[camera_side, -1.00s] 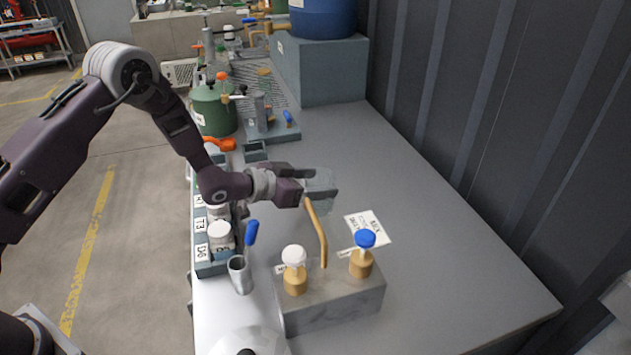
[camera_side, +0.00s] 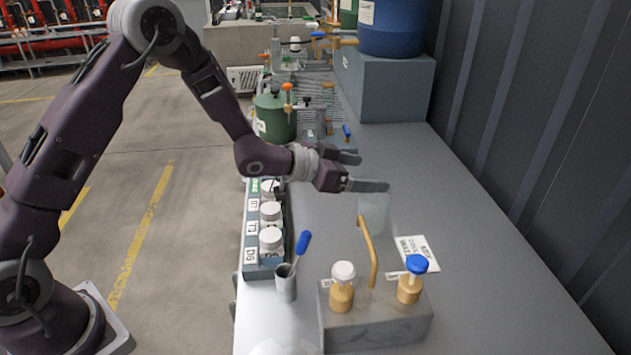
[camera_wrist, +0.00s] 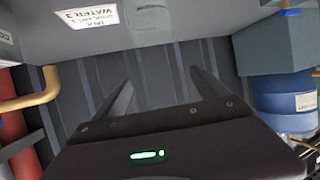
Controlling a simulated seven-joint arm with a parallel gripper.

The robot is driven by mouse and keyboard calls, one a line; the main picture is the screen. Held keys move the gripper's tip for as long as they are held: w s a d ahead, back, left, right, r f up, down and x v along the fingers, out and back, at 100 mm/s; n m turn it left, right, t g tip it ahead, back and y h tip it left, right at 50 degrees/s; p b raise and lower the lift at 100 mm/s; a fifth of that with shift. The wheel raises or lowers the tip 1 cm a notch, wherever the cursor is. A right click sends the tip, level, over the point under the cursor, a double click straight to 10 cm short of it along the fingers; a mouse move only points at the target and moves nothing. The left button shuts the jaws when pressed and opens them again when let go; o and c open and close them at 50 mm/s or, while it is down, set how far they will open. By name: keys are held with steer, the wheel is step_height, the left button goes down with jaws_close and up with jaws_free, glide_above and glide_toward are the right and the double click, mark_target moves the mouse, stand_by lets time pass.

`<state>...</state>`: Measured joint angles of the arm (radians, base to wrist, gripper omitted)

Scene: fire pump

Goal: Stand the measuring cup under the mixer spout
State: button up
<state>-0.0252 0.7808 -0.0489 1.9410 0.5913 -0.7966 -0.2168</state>
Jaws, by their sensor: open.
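The clear, pale measuring cup (camera_side: 375,210) stands upright on the bench at the tip of the brass mixer spout (camera_side: 371,255). The spout tip overlaps the cup's near left side; whether it is right over the mouth I cannot tell. The mixer (camera_side: 375,328) is a grey block with a white knob (camera_side: 343,270) and a blue knob (camera_side: 416,264). My gripper (camera_side: 372,172) is open and empty, just above and beyond the cup in the side view. In the wrist view nothing is between the fingers (camera_wrist: 163,88), and the spout (camera_wrist: 30,100) shows at left.
A metal beaker with a blue-handled tool (camera_side: 287,284) stands left of the mixer. A rack of white-capped jars (camera_side: 263,240) lines the bench's left edge. A printed card (camera_side: 417,254) lies behind the blue knob. A blue barrel (camera_side: 394,28) stands at the back. The bench's right side is clear.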

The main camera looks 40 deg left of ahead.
steer(key=s+a+r+n+g+y, duration=0.1)
steer(key=s+a+r+n+y, duration=0.15)
steer(key=s+a+r, duration=0.4)
steer(key=s+a+r+n+g+y, duration=0.15)
steer(key=s+a+r+y, duration=0.25)
steer(key=s+r, duration=0.5)
steer(key=s+n+g, duration=0.1)
steer(key=s+g, duration=0.1)
steer(key=s, duration=1.4)
steer(key=shift+s+f, duration=0.2)
steer(key=shift+f, duration=0.15)
steer(key=shift+o, duration=0.5)
steer(key=s+d+f+g, duration=0.1)
steer(key=s+f+g, duration=0.1)
steer(key=s, duration=0.6)
steer(key=shift+s, duration=0.35)
